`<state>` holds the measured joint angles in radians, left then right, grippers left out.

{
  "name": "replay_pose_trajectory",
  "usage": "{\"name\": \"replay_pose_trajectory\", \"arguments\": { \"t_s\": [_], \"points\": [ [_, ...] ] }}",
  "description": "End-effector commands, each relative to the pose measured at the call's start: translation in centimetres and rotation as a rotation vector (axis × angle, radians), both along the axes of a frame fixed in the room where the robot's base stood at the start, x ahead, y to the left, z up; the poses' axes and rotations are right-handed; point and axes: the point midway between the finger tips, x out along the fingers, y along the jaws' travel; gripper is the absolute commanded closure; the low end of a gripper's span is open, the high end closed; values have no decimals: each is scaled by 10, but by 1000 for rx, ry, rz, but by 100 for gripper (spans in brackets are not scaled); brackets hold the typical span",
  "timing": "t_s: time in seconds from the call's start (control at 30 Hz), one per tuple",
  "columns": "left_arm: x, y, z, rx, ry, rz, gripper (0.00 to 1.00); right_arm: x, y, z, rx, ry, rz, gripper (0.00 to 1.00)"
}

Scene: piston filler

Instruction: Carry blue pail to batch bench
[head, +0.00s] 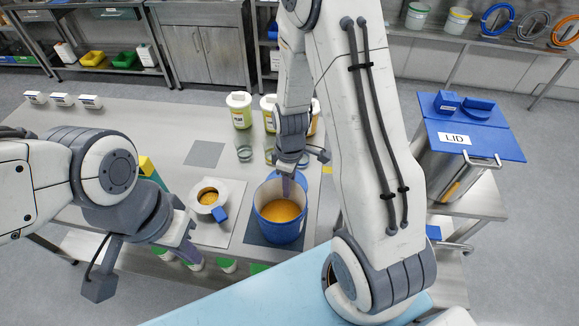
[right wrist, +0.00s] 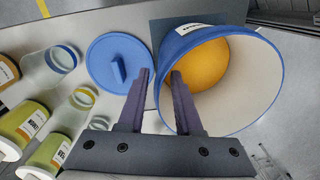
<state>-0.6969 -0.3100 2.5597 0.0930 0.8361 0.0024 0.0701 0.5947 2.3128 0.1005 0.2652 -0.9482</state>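The blue pail (head: 280,231) stands upright on a dark square on the steel bench (head: 140,125), with orange contents inside. In the right wrist view the pail (right wrist: 275,75) shows its pale inner wall and a white label on its outside. My right gripper (head: 292,182) is at the pail's far rim. In the right wrist view its fingers (right wrist: 161,80) are apart, one inside the pail and one outside, with the rim between them. I cannot tell whether they touch the wall. My left gripper (head: 145,262) is open and empty at the bench's near left. Which surface is the batch bench is not marked.
A blue lid (right wrist: 110,75) lies beside the pail. Yellow-labelled jars (head: 240,112) and glass jars stand behind. A vessel with a blue LID cover (head: 470,134) is at right.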

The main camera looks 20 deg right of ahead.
Motion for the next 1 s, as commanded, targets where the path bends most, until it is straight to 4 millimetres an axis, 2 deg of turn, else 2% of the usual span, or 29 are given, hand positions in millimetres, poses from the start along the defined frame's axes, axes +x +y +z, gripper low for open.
{"name": "replay_pose_trajectory", "arguments": {
  "t_s": [0.3,0.43,0.6,0.67,0.77,0.9,1.0],
  "points": [
    [0,0,-10,0,0,-1,100,4,-2,64,-1,-8,-1,66],
    [0,0,-12,0,0,-1,100,3,-3,83,-1,-5,-1,66],
    [0,0,-13,0,0,-1,100,2,1,98,-1,-4,0,66],
    [0,0,-13,1,1,-1,100,-2,12,105,0,-7,-1,66],
    [0,0,-13,0,0,-1,100,-19,48,124,4,-18,-13,66],
    [0,0,-13,0,0,-1,100,-68,106,152,21,-33,-50,66],
    [0,0,-13,0,0,-1,100,-108,133,166,37,-33,-83,66]
  ]
}}
